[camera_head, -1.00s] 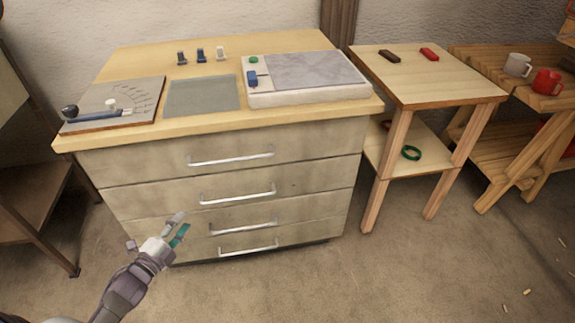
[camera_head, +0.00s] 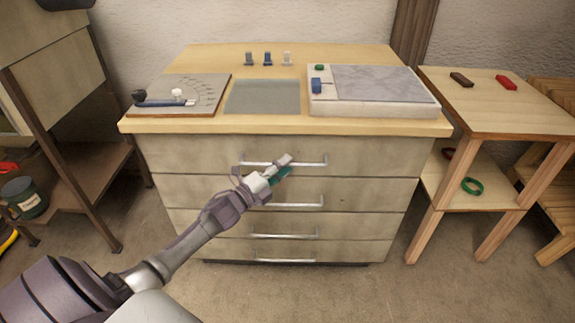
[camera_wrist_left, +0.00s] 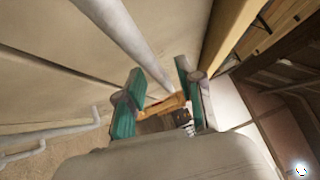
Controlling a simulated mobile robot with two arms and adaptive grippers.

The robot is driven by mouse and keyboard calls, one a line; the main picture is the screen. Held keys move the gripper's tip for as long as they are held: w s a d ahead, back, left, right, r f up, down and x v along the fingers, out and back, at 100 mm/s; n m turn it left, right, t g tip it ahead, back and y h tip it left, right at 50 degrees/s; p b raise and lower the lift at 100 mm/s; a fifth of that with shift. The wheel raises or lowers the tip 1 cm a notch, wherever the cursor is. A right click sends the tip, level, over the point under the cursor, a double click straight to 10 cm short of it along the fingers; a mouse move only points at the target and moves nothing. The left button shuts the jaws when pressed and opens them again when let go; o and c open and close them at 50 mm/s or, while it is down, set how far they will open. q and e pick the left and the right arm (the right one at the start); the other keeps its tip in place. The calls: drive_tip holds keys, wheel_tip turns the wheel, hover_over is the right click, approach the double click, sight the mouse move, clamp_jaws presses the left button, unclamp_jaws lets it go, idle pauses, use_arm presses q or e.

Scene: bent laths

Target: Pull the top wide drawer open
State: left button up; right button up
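The top wide drawer (camera_head: 200,155) is flush with the front of the cabinet, shut. Its metal bar handle (camera_head: 313,164) runs across the drawer face. My left gripper (camera_head: 281,168) is in front of this handle and hides part of its lower middle. In the left wrist view, the gripper (camera_wrist_left: 158,95) has its teal-padded fingers apart. A pale handle bar (camera_wrist_left: 125,35) slants down from the top edge toward the gap between them. I cannot tell whether the fingers touch the bar. My right gripper is not in view.
Lower drawers with similar handles (camera_head: 285,235) lie below. A small wooden table (camera_head: 510,120) stands close on the right.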

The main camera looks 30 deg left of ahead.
use_arm(q)
drive_tip(key=shift+w+d+r, duration=0.1)
drive_tip(key=shift+w+d, duration=0.05)
drive_tip(key=shift+w, duration=0.55)
clamp_jaws()
